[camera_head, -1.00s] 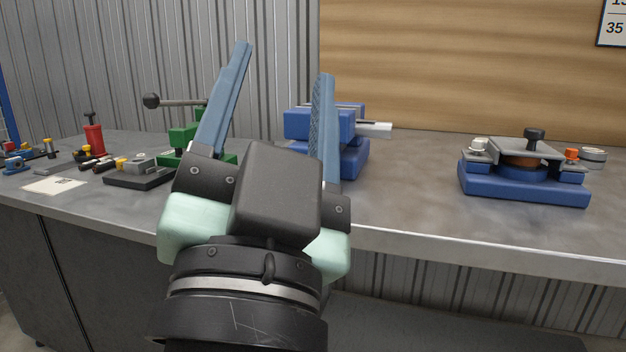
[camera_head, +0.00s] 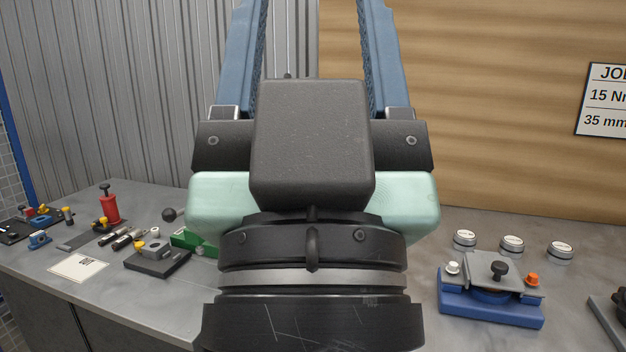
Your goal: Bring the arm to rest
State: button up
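My gripper (camera_head: 312,20) fills the upper middle of the head view, pointing up and seen from behind. Its two blue-grey fingers stand wide apart, with only the wall showing between them. The fingertips run out of the top edge of the picture. Nothing shows held between the visible parts of the fingers. My black wrist and pale green gripper housing are in front of the grey workbench (camera_head: 400,310) and hide its middle.
On the bench at right is a blue fixture (camera_head: 490,305) with a grey plate and black knob. Several round weights (camera_head: 512,245) stand behind it. At left are a red hand tool (camera_head: 109,205), a black block (camera_head: 157,261) and a white card (camera_head: 78,267). A green device (camera_head: 190,240) is mostly hidden.

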notch_tip(320, 180, up, 13)
jog(key=p, duration=1.1)
jog(key=shift+r, duration=0.15)
